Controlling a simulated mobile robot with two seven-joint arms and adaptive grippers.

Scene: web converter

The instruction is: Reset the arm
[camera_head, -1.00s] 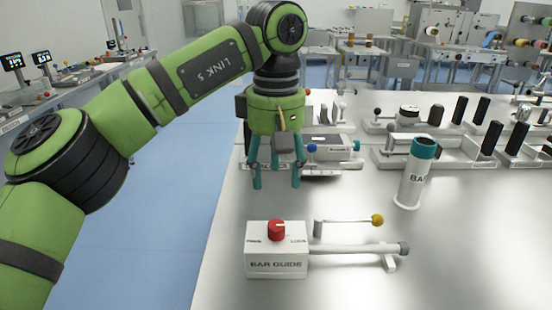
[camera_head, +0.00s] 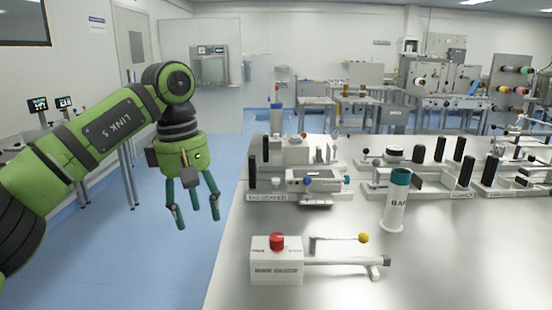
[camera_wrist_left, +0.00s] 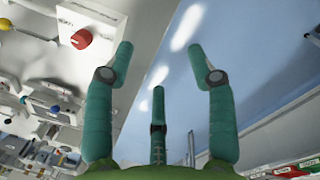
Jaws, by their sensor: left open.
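My left arm is green and black and comes in from the left. Its gripper (camera_head: 198,218) has teal fingers pointing down. It hangs over the blue floor, left of the metal table (camera_head: 340,225), and touches nothing. In the left wrist view the fingers (camera_wrist_left: 160,70) are spread apart with nothing between them. The blue floor and the table's edge show beyond them. My right gripper is in neither view.
A white bar guide box (camera_head: 277,262) with a red knob (camera_head: 277,241) stands at the table's front left. A white cylinder with a teal top (camera_head: 396,205) stands upright behind it to the right. Several fixtures (camera_head: 315,183) line the table's back. Blue floor (camera_head: 130,255) is clear beneath my gripper.

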